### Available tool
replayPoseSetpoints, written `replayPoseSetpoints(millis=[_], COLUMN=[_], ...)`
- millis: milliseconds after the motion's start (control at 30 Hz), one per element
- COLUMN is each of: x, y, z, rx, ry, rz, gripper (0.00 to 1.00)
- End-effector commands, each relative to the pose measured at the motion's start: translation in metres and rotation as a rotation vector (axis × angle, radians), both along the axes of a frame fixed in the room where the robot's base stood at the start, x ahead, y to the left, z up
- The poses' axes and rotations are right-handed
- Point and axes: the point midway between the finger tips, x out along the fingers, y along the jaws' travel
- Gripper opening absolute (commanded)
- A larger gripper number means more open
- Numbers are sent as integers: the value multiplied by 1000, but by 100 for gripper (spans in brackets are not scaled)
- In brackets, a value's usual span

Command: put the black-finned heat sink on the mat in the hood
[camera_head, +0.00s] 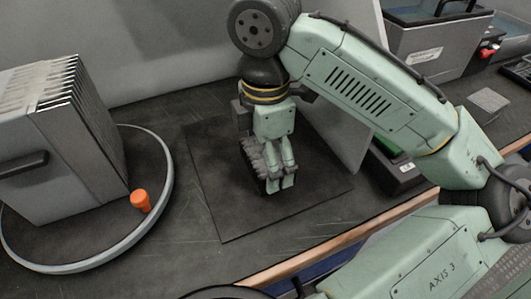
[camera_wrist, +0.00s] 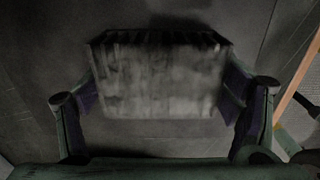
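The black-finned heat sink (camera_head: 251,158) is a small dark block with a ribbed edge, at the middle of the dark square mat (camera_head: 235,215). In the wrist view the heat sink (camera_wrist: 160,80) shows a worn grey face with fins along its far edge. My gripper (camera_head: 280,184) points down at it, and the fingers (camera_wrist: 160,105) lie along its left and right sides with their pads against it. The fingers hide part of the heat sink in the head view. I cannot tell whether its underside touches the mat.
Upright grey panels (camera_head: 347,125) stand behind and right of the mat. At left, a grey finned case (camera_head: 70,150) stands on a round turntable (camera_head: 160,190) with an orange knob (camera_head: 140,201). A dark tray with a green part (camera_head: 388,160) lies right. The wooden bench edge (camera_head: 300,262) is in front.

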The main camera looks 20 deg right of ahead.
Motion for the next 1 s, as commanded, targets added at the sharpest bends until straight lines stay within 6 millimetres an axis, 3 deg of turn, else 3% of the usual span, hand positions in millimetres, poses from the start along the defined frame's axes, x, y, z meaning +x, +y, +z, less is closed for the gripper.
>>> replayPoseSetpoints(millis=[233,633,767,1000], x=[0,0,1,0], y=[0,0,0,0], z=[0,5,25,79], rx=[-1,-3,-3,-5], ry=[0,-1,-1,-2], rz=[0,-1,-2,-2], gripper=[100,100,100,100])
